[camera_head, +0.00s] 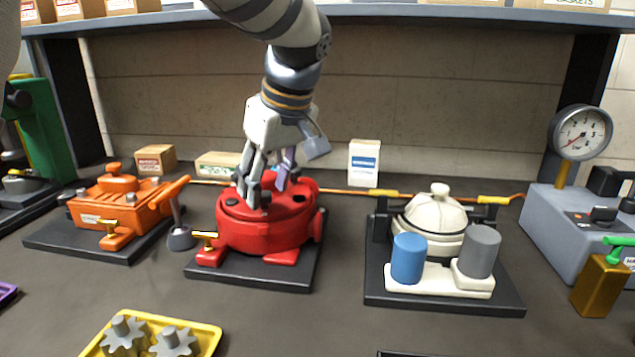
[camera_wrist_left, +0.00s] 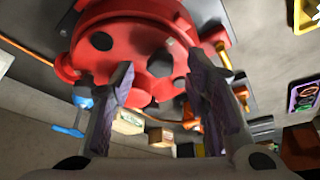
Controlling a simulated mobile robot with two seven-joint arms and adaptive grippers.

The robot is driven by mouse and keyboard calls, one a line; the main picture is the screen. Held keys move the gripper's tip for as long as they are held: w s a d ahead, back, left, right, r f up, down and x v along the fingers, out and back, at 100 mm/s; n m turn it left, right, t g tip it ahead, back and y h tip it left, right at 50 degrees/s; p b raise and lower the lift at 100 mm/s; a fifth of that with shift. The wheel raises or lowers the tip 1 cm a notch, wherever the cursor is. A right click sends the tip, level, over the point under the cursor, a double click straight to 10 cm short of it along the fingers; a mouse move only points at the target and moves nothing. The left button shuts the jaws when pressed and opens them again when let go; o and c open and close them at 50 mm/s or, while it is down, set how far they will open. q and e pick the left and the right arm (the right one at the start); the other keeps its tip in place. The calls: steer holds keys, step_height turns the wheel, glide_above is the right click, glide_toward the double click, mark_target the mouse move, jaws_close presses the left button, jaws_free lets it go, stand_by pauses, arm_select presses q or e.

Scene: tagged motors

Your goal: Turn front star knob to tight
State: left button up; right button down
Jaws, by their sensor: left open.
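A red round motor (camera_head: 262,232) stands on a dark base plate, with a brass handle (camera_head: 205,237) at its front left. My left gripper (camera_head: 262,188) points down over the motor's top, its fingers apart. In the left wrist view, the red motor (camera_wrist_left: 130,28) fills the top, and the left gripper's two purple-lined fingers (camera_wrist_left: 158,74) stand on either side of a dark round part (camera_wrist_left: 160,63). I cannot tell whether that part is a star knob or whether the fingers touch it. My right gripper is not in view.
An orange motor (camera_head: 120,205) stands left of the red one, with a grey lever between. A cream motor (camera_head: 436,212) with blue and grey cylinders stands to the right. A yellow gear tray (camera_head: 207,333) lies in front. A gauge (camera_head: 580,132) rises at far right.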

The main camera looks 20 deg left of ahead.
arm_select(q)
steer(key=shift+a+f, duration=0.15)
steer(key=shift+f, duration=0.2)
jaws_close()
